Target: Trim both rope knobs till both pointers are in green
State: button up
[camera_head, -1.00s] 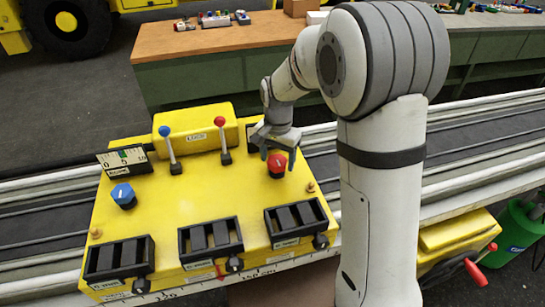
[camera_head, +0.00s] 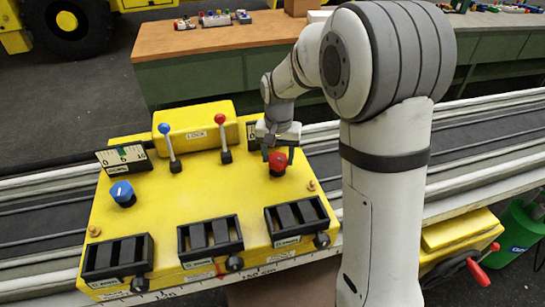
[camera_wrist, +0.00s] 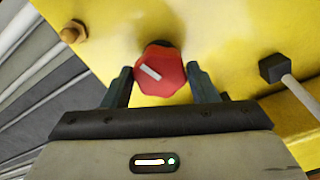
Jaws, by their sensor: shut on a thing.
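The red knob (camera_head: 277,162) stands on the right of the yellow panel. My gripper (camera_head: 279,155) is at it from behind, its fingers shut on the knob. In the wrist view the red knob (camera_wrist: 160,72) sits between the two dark fingers, its white mark slanting. The blue knob (camera_head: 122,193) stands at the panel's left, untouched. The left gauge (camera_head: 122,157) behind it shows a green band near its middle with the pointer around there; I cannot read it exactly. The right gauge (camera_head: 252,132) is mostly hidden behind my gripper, so its pointer cannot be seen.
A blue-tipped lever (camera_head: 170,150) and a red-tipped lever (camera_head: 223,140) stand between the knobs. Three black slotted boxes (camera_head: 210,239) line the front edge. A small brass-coloured stud (camera_head: 311,185) is right of the red knob. Rails run behind the panel.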

aim_at(278, 158)
jog(key=o, duration=1)
jog(key=shift+r, duration=0.1)
notch_tip(278, 158, up, 8)
jog(key=shift+f+b, duration=0.2)
jog(key=shift+b, duration=0.1)
jog(key=s+d+n+t, duration=0.1)
jog(key=s+d, duration=0.2)
jog(key=s, duration=0.4)
jog(key=s+d+t, duration=0.1)
jog(key=s+d, duration=0.2)
jog(key=s, duration=0.5)
jog(key=s+d+r+n+t, duration=0.1)
jog(key=s+d, duration=0.2)
jog(key=s, duration=0.4)
jog(key=shift+s+d+n, duration=0.25)
jog(key=shift+s+n, duration=0.05)
jog(key=shift+s, duration=0.05)
